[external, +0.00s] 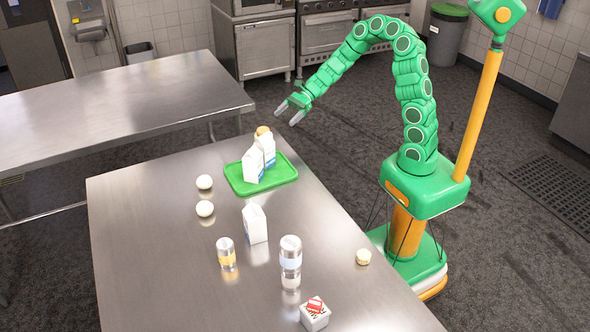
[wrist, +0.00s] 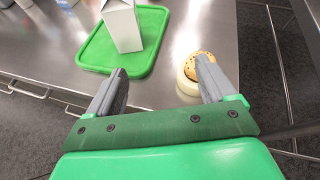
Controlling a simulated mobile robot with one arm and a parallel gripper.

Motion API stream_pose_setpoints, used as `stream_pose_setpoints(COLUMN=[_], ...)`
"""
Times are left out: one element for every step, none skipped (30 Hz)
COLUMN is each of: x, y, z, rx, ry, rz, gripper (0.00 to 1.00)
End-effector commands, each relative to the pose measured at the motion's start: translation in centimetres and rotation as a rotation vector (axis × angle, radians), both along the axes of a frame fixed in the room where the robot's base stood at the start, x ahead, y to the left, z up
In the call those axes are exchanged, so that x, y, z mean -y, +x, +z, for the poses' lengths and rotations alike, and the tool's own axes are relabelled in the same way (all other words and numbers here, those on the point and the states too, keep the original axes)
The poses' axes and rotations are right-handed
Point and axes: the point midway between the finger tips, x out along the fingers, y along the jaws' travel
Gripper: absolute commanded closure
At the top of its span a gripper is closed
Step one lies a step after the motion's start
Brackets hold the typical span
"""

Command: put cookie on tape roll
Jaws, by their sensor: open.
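The cookie (wrist: 196,64), tan with dark chips, is beside the green tray in the wrist view. It appears to rest on a pale round thing (wrist: 186,84) that looks like the tape roll, though contact is not clear. In the external view a tan round top, likely the cookie (external: 262,130), shows behind the milk cartons; what is below it is mostly hidden. My gripper (external: 288,112) is open and empty, out past the table's far end. In the wrist view my gripper (wrist: 160,82) has its right fingertip near the cookie in the picture.
The green tray (external: 285,171) holds two milk cartons (external: 254,163). Another carton (external: 254,222), two white round things (external: 204,182), cans (external: 290,252), a small box (external: 314,316) and a small pale cylinder (external: 363,257) stand on the steel table. The table's left part is clear.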

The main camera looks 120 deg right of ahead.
Motion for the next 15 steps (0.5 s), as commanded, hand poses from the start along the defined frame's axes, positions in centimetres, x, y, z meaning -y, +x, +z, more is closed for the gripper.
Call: stream_pose_setpoints(x=[-2.9, -4.5, -6.7, -8.3, -9.9, -12.0, -13.5, -15.0, -17.0, -18.4, -19.9, -21.7, -23.0, -24.3, -26.0], y=[1.1, 1.6, 2.1, 2.4, 2.6, 2.8, 2.9, 2.9, 2.8, 2.7, 2.5, 2.2, 1.9, 1.6, 1.0], z=[1.1, 1.6, 2.2, 2.5, 2.9, 3.4, 3.7, 4.0, 4.3, 4.6, 4.9, 5.2, 5.4, 5.5, 5.8], rx=[0.003, 0.006, 0.008, 0.009, 0.011, 0.013, 0.014, 0.017, 0.021, 0.025, 0.028, 0.032, 0.035, 0.039, 0.044], ry=[-0.048, -0.075, -0.112, -0.137, -0.165, -0.204, -0.232, -0.258, -0.293, -0.319, -0.347, -0.382, -0.406, -0.431, -0.467], rz=[0.087, 0.137, 0.207, 0.257, 0.307, 0.374, 0.424, 0.472, 0.539, 0.588, 0.638, 0.704, 0.752, 0.802, 0.865], gripper=[0.16, 0.16, 0.16, 0.16, 0.16, 0.16, 0.16, 0.16, 0.16, 0.16, 0.16, 0.16, 0.16, 0.16, 0.16])
